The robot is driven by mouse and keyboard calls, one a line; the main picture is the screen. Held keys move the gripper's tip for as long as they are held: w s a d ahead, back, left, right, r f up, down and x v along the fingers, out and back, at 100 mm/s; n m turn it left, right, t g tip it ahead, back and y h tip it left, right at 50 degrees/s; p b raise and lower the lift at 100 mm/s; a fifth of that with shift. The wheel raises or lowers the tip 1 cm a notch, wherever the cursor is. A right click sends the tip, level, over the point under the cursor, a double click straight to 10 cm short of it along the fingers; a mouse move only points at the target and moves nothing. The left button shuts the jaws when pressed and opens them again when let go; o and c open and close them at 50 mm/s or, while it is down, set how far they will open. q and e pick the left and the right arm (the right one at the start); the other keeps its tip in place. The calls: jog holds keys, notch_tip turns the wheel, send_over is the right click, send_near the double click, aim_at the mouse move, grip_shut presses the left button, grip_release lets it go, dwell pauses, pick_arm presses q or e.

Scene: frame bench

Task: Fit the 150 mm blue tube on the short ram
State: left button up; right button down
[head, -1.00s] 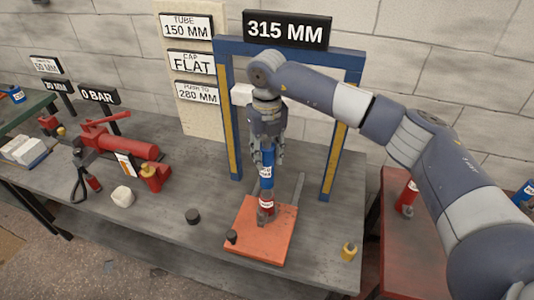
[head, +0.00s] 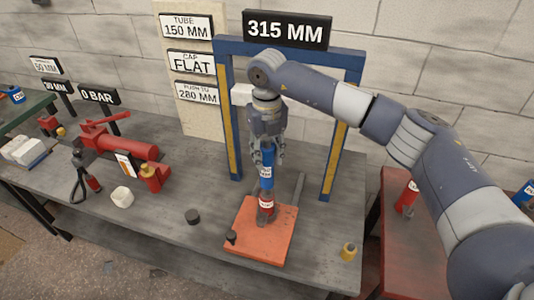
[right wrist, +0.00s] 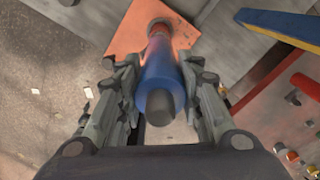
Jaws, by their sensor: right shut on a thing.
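The blue tube (head: 267,172) stands nearly upright, in line above the short red ram (head: 266,204). Its lower end meets the ram's top; I cannot tell whether it is seated. My right gripper (head: 267,154) comes from above and is shut on the blue tube, with fingers on both sides. In the right wrist view the tube (right wrist: 160,80) lies between the fingers (right wrist: 158,92), its near end dark grey, with the red ram (right wrist: 160,27) beyond. The ram stands on the orange plate (head: 277,236). My left gripper is not in view.
A blue frame (head: 230,130) with yellow strips stands around and behind the ram. A dark cap (head: 192,216) and a small dark piece (head: 231,237) lie near the plate. A red pump (head: 125,145), a white cup-like thing (head: 122,197) and a yellow-topped piece (head: 349,251) stand on the bench.

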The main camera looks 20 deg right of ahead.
aim_at(267, 164)
jog(key=shift+f+b, duration=1.5)
jog(key=shift+f, duration=0.4)
jog(key=c, duration=1)
grip_release()
jog(key=shift+c, duration=0.2)
notch_tip(267, 164, up, 12)
jog(key=shift+r, duration=0.1)
